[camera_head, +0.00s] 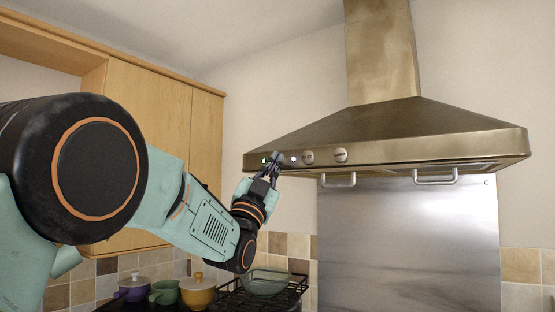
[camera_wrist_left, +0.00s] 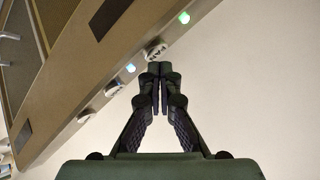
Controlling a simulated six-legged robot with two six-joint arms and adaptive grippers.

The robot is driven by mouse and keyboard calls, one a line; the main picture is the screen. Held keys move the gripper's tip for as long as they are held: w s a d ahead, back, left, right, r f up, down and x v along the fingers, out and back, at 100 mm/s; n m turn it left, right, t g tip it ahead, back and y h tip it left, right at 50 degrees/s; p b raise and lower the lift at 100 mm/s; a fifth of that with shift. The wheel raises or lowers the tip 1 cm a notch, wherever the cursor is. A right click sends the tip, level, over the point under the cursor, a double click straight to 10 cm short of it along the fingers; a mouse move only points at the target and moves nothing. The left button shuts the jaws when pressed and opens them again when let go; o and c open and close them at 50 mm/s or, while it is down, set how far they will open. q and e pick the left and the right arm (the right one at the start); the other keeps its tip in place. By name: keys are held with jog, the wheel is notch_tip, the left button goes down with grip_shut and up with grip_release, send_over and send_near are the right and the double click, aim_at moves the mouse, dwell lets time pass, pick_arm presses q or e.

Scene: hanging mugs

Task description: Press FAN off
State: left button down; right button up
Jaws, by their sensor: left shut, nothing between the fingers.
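The range hood (camera_head: 400,135) has a row of controls along its front edge. A round button marked FAN (camera_wrist_left: 154,48) shows in the left wrist view, with a lit green light (camera_wrist_left: 184,17) beside it. In the head view the green light (camera_head: 264,160) is left of my fingertips, and the FAN button is hidden behind them. My left gripper (camera_head: 274,159) is shut and empty. In the left wrist view its fingertips (camera_wrist_left: 160,68) are right at the FAN button; I cannot tell whether they touch it. My right gripper is not in view.
Another light (camera_head: 293,159) glows bluish white beside two more knobs (camera_head: 341,155). Wooden cabinets (camera_head: 150,105) hang at left. The space before the steel backsplash (camera_head: 410,240) is clear.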

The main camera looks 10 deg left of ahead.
pick_arm(q)
jog(key=shift+w+a+f, duration=0.1)
jog(key=shift+w+a, duration=0.05)
jog(key=shift+w, duration=0.1)
jog(key=shift+w+d, duration=0.1)
jog(key=shift+d, duration=0.2)
jog(key=shift+w, duration=0.1)
dwell(0.3)
jog(key=shift+s+a+b, duration=0.25)
jog(key=shift+b, duration=0.4)
